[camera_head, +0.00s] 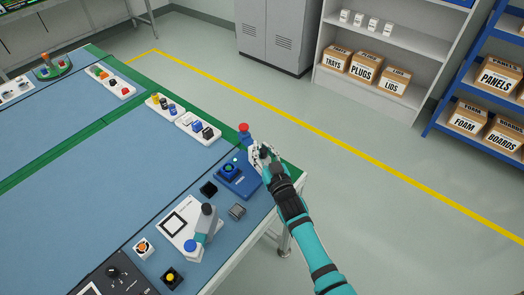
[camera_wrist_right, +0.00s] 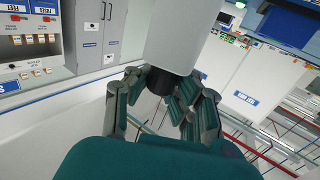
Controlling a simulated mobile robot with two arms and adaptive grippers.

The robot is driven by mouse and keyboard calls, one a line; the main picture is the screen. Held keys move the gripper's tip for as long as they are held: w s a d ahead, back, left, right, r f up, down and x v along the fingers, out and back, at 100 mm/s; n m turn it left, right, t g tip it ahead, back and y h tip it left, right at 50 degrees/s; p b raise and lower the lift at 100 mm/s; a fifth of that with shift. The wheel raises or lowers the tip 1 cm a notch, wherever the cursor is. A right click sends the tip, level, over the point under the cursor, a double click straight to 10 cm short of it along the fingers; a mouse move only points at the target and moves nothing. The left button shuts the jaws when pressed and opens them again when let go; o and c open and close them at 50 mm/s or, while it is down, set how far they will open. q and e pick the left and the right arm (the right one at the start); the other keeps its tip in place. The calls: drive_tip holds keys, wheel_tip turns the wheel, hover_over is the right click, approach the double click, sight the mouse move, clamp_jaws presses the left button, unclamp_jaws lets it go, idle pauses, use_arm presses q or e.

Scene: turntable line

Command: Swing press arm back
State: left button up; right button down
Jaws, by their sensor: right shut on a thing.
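A blue press base (camera_head: 238,182) with a round dark and green part on it stands near the right end of the table. Behind it rises a blue post with a red top (camera_head: 244,128). My right gripper (camera_head: 263,154) is beside the post, at the table's right edge, and partly hides what it holds. In the right wrist view, my right gripper (camera_wrist_right: 161,92) is shut on the dark end (camera_wrist_right: 161,79) of a light grey press arm (camera_wrist_right: 172,38). The arm's join to the press is hidden. My left gripper is not in view.
A white fixture (camera_head: 174,224) with a grey lever stands in front of the press. A black block (camera_head: 208,188) and a grey block (camera_head: 237,211) lie close to the base. Small trays (camera_head: 198,126) line the table's far side. Clear floor lies to the right.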

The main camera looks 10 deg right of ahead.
drive_tip(key=shift+s+d+f, duration=0.1)
drive_tip(key=shift+s+f, duration=0.1)
drive_tip(key=shift+f, duration=0.25)
drive_tip(key=c, duration=1.6)
unclamp_jaws()
drive_tip(key=o, duration=0.4)
drive_tip(key=shift+s+r, duration=0.15)
drive_tip(key=shift+r, duration=0.15)
drive_tip(key=shift+o, duration=0.6)
drive_tip(key=shift+r, duration=0.1)
drive_tip(key=v, duration=1.1)
drive_tip(key=shift+s, duration=0.35)
drive_tip(key=shift+d, duration=0.1)
drive_tip(key=shift+c, duration=0.4)
